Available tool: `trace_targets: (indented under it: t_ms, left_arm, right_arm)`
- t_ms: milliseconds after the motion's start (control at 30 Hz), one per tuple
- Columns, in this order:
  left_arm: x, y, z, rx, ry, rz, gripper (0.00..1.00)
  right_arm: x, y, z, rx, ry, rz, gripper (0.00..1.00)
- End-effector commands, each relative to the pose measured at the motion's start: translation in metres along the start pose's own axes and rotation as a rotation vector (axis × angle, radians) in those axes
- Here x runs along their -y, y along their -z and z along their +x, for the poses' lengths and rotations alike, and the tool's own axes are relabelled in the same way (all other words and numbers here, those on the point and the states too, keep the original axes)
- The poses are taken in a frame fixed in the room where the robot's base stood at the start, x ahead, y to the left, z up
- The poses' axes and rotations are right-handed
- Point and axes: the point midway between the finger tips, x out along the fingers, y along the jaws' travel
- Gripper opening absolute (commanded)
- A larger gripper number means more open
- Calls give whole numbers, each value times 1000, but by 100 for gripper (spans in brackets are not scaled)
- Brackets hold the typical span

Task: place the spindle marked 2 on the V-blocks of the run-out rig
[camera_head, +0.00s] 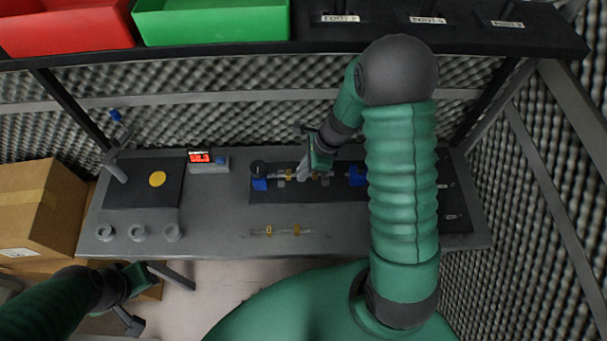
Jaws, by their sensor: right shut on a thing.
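The run-out rig has a dark base (262,197) on the grey bench, with a blue block (260,184) at its left and another blue block (357,176) at its right. My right gripper (313,174) is over the middle of the rig, shut on a slim spindle (289,176) with amber-coloured parts. The spindle lies lengthwise along the rig, partly hidden by the gripper; I cannot tell whether it touches the V-blocks, and its number is not legible. Another slim spindle (283,231) with amber rings lies in front of the rig. My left gripper (130,298) is low at the left, off the bench.
Red and green bins (212,22) sit on the shelf above. A cardboard box (35,205) stands left of the bench.

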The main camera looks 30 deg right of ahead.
Motion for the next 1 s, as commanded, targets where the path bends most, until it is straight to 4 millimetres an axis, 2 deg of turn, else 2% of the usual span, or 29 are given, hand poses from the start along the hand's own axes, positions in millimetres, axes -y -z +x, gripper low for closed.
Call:
trace_targets:
  t_ms: [33,233,267,400,733,1000]
  left_arm:
    - [0,-4,14,0,0,0,36]
    - [0,-2,9,-1,0,0,36]
    - [0,-2,9,-1,0,0,36]
    - [0,-2,9,-1,0,1,36]
    - [0,-2,8,-1,0,0,36]
    - [0,0,2,-1,0,0,36]
  right_arm:
    - [1,6,13,1,2,0,0]
    - [1,3,8,0,2,1,0]
    - [0,4,8,0,2,1,18]
    - [0,4,8,0,2,1,36]
    - [1,3,4,0,3,1,36]
    - [1,3,-47,0,7,0,36]
